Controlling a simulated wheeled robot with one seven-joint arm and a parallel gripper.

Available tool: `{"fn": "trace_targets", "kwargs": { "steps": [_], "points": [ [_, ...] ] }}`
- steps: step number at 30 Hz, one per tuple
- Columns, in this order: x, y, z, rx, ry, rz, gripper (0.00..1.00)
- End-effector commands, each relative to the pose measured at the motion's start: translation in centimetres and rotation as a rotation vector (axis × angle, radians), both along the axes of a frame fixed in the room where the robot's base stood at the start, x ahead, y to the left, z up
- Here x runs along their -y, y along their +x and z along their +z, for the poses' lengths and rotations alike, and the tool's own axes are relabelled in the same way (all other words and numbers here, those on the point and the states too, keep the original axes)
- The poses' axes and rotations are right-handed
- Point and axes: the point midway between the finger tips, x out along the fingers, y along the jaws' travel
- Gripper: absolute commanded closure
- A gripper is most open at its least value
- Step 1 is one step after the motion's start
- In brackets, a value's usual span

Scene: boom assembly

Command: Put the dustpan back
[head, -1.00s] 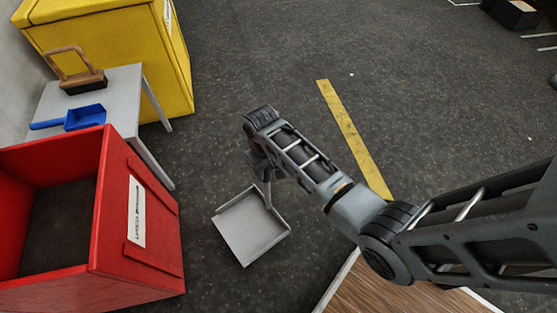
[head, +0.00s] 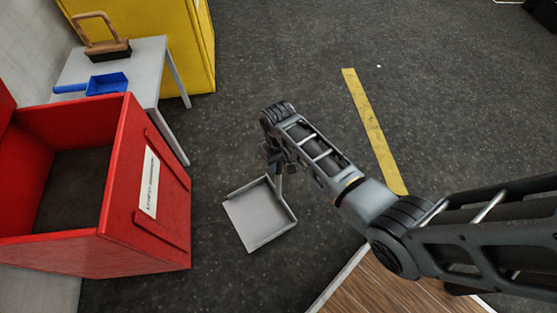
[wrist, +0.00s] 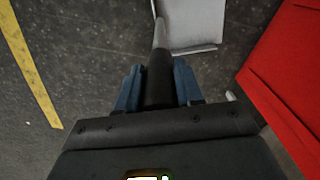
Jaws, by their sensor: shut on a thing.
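The dustpan (head: 258,214) is a light grey square pan with raised sides and a long handle. In the head view it hangs below the end of my arm, left of it, over the dark floor. My gripper (wrist: 158,88) has blue fingers and is shut on the dark part of the handle. The pan (wrist: 192,22) shows at the top of the wrist view, beyond the fingers. In the head view my arm hides most of the handle and the fingers. I cannot tell how far the pan is above the floor.
A red open bin (head: 120,215) stands left of the dustpan. Behind it, a grey table (head: 150,72) holds a blue scoop (head: 107,83) and a wooden-handled brush (head: 105,48). A yellow bin (head: 185,35) stands further back. Floor around the yellow line (head: 372,125) is clear.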

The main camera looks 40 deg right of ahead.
Motion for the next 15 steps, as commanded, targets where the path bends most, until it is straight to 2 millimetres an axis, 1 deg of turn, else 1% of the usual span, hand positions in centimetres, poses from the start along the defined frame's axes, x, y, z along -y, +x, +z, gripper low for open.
{"fn": "trace_targets", "kwargs": {
  "steps": [1, 2, 9, 10, 15],
  "points": [
    [0.03, 0.18, 0.0, 0.004, 0.0, 0.0, 1.0],
    [-0.01, 0.01, -0.2, 0.0, 0.0, 0.0, 0.63],
    [0.0, -0.01, -0.15, 0.0, 0.0, 0.0, 0.4],
    [0.0, -0.01, -0.15, 0.0, 0.0, 0.0, 0.39],
    [0.0, -0.01, -0.15, 0.0, 0.0, 0.0, 0.39]
  ]
}}
